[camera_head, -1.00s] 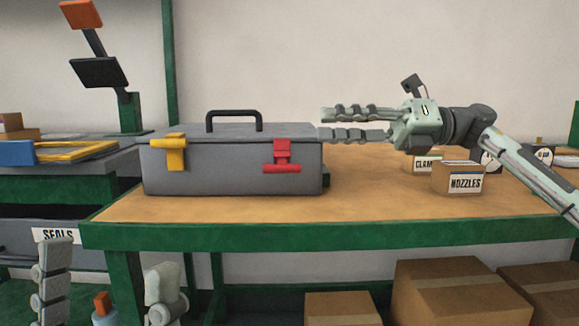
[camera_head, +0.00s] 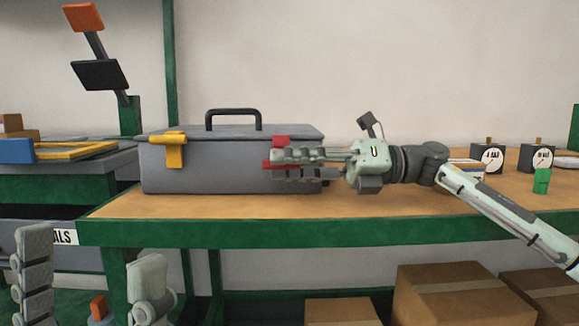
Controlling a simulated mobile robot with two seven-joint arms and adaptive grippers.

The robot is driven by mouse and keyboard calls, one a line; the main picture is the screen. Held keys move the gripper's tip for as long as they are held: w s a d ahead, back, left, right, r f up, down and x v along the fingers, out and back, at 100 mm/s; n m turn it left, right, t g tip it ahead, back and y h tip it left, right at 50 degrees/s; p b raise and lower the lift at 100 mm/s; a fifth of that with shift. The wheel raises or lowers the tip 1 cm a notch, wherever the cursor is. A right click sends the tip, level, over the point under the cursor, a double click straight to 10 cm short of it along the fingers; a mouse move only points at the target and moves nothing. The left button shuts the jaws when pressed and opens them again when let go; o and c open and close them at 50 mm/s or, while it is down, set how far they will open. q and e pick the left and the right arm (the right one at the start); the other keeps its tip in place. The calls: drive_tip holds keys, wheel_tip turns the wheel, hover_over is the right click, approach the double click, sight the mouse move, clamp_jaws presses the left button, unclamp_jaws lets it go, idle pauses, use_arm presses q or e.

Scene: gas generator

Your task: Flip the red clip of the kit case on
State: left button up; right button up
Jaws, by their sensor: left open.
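The grey kit case (camera_head: 205,172) stands on the workbench with its lid down, its black handle up and a yellow clip (camera_head: 174,152) at its front left. The red clip (camera_head: 281,141) is at its front right. My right gripper (camera_head: 271,164) lies sideways across the clip, fingers pointing left, one above the other with little gap. I cannot tell whether they grip the clip. My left gripper (camera_head: 90,248) is low at the left, fingers up, wide open and empty, below the benchtop.
Gauges (camera_head: 489,157) and a green object (camera_head: 541,181) stand on the bench at the right, behind my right arm. The bench's green front edge (camera_head: 290,233) runs below the case. Cardboard boxes (camera_head: 450,290) lie underneath. The benchtop left of my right arm is mostly clear.

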drive_tip(key=shift+c, duration=0.2)
clamp_jaws()
